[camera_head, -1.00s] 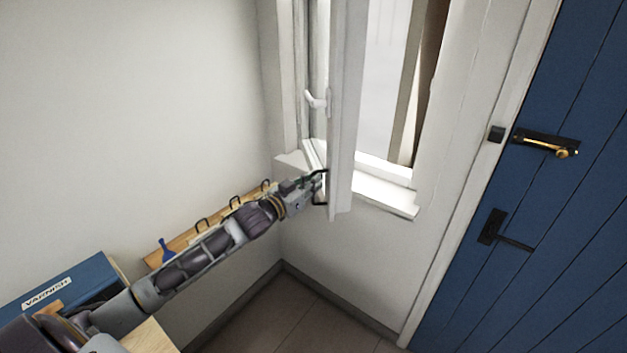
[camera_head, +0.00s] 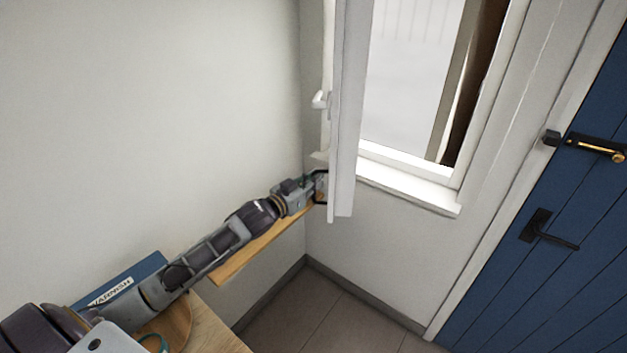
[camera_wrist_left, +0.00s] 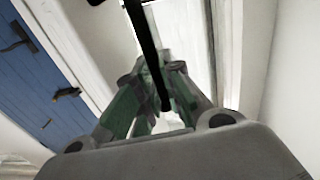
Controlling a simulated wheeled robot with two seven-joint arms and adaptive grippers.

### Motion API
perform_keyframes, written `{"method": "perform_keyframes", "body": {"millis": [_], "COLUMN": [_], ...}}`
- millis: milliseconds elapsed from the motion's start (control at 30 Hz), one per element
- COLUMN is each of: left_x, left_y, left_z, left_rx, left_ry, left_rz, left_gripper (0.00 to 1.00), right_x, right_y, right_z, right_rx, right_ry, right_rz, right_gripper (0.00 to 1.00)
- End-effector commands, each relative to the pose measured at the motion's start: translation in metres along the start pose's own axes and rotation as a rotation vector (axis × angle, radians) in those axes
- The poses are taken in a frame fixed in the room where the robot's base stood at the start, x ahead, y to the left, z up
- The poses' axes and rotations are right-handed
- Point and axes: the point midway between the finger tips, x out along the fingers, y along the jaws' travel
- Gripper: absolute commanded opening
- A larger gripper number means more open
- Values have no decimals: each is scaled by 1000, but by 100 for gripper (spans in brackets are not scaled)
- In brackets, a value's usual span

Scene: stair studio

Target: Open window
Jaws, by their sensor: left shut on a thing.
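The window's white sash (camera_head: 347,120) stands swung inward, seen nearly edge-on, with a wide clear opening to its right. Its white handle (camera_head: 321,100) is on the left face, close to the wall corner. My left gripper (camera_head: 320,187) is at the low left edge of the sash and is shut on it; the sash partly hides the fingertips. In the left wrist view the green-grey fingers (camera_wrist_left: 155,110) reach toward white surfaces, with a dark bar across them. My right gripper is not in view.
A white sill (camera_head: 410,188) runs below the opening. A blue door (camera_head: 545,270) with a black lever stands at the right. A wooden shelf (camera_head: 262,243) runs along the left wall below my arm. A blue varnish box (camera_head: 135,275) sits low left. The floor is clear.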

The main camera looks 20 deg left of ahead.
Motion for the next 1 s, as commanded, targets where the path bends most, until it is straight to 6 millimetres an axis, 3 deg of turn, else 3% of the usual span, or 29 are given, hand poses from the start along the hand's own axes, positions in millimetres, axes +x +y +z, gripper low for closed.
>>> {"method": "perform_keyframes", "body": {"millis": [600, 633, 767, 1000], "left_x": [1, 1, 1, 1], "left_y": [0, 0, 0, 0], "left_z": [0, 0, 0, 0], "left_rx": [-5, -5, -4, -2], "left_ry": [0, 0, 0, 0], "left_rz": [1, 1, 1, 0], "left_gripper": [0, 13, 30, 32], "right_x": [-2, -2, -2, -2], "right_y": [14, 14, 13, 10], "right_z": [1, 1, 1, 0], "right_rx": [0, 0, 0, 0], "right_ry": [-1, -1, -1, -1], "right_rz": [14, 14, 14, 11], "right_gripper": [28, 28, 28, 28]}}
